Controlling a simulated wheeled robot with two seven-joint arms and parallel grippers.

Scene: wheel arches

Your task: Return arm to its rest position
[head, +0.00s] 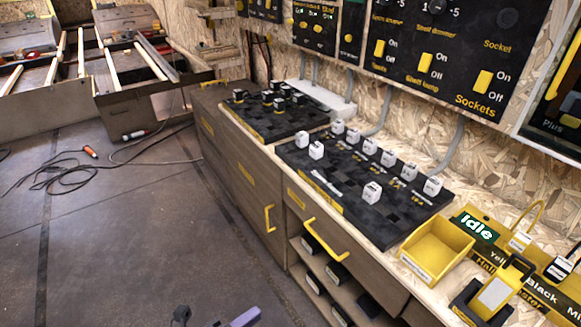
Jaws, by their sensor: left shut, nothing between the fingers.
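Only a small part of my left gripper (241,319) shows, at the bottom edge of the head view, left of the middle. It is a purple-grey piece over the dark floor. It is shut, with nothing seen in it. It is apart from the workbench (235,173), left of the drawers and open shelves. The rest of the left arm is cut off by the frame. My right gripper is not in view.
Black boards (400,196) with white and black blocks lie on the bench. A yellow bin (437,247) stands at its near right end. Yellow handles (325,240) stick out from the front.

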